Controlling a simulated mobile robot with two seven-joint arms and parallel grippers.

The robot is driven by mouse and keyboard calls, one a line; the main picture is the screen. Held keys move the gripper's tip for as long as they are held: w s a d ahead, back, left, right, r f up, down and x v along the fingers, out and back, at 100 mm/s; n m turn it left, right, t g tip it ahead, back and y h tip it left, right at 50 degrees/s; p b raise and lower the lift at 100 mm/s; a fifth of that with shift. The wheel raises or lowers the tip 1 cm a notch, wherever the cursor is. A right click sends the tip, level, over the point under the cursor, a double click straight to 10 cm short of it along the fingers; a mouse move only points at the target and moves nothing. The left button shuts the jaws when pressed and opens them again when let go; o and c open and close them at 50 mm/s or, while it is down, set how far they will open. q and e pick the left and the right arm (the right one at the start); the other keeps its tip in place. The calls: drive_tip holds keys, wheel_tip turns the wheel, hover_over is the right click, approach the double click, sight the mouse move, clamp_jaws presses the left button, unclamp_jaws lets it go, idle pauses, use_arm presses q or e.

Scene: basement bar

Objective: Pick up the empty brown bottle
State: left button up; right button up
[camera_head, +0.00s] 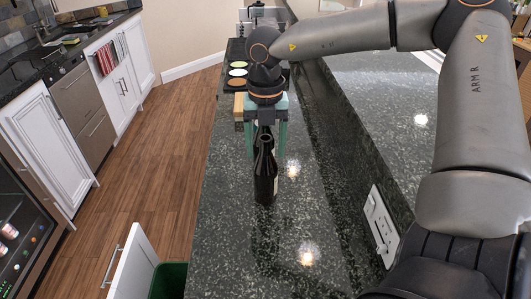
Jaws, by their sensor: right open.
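A dark brown bottle (265,178) stands upright on the dark granite counter (235,230), with part of a pale label on its right side. My right gripper (266,148) reaches in from the right and points down just behind the bottle. Its two teal fingers are apart, one on each side of the bottle's upper part as seen from here. I cannot tell whether the fingers touch the bottle or anything behind it. My left gripper is not in view.
A raised granite ledge with an outlet (380,226) runs along the right. The counter's near part is clear. A green bin (168,281) stands below left.

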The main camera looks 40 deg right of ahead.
drive_tip(key=shift+c, duration=0.4)
clamp_jaws()
idle(0.9)
